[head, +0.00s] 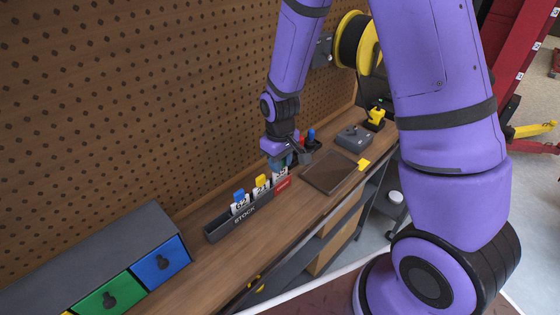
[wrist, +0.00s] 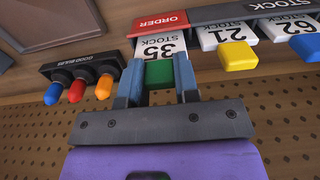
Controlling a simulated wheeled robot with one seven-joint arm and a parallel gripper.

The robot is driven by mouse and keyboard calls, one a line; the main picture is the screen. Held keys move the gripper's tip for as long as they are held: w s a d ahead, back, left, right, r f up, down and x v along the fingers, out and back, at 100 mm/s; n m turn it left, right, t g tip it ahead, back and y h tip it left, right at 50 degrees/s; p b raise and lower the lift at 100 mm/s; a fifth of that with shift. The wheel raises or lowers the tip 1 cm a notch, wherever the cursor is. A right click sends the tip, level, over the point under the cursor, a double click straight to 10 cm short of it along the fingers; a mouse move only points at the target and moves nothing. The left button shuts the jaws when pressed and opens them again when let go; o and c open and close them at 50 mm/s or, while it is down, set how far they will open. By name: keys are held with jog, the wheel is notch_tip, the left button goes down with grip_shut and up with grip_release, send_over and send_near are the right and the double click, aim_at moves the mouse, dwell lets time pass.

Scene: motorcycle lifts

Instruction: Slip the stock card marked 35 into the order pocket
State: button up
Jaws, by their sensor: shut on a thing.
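My gripper (head: 281,160) is shut on the green tab of the stock card marked 35; in the wrist view its two fingers (wrist: 158,82) pinch the tab from both sides. The white card (wrist: 160,46) points toward the red-labelled ORDER pocket (wrist: 160,22), at the right end of the rack in the head view (head: 283,184). The card's far edge meets the pocket's edge in the wrist view. I cannot tell whether it is inside or just above. The fingers partly hide the card in the head view (head: 280,172).
The grey STOCK rack (head: 232,222) holds card 62 with a blue tab (head: 240,203) and card 21 with a yellow tab (head: 261,186). A small holder with coloured plugs (wrist: 80,80) stands beside the gripper. A dark tray (head: 330,172) lies right of the rack. The pegboard (head: 130,100) rises behind.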

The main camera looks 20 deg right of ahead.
jog(key=o, duration=1)
jog(key=shift+c, duration=0.2)
jog(key=shift+r, duration=0.15)
notch_tip(320, 180, up, 10)
jog(key=shift+r, duration=0.25)
jog(key=s+d+r+m+t, duration=0.3)
jog(key=s+r, duration=0.5)
jog(key=r, duration=0.6)
jog(key=s+d+r+t, duration=0.1)
jog(key=s+d+r, duration=0.1)
jog(key=s+r, duration=0.2)
jog(key=s+d+r+m+t, duration=0.1)
jog(key=s+d+r, duration=0.1)
jog(key=s, duration=0.8)
jog(key=shift+r, duration=0.85)
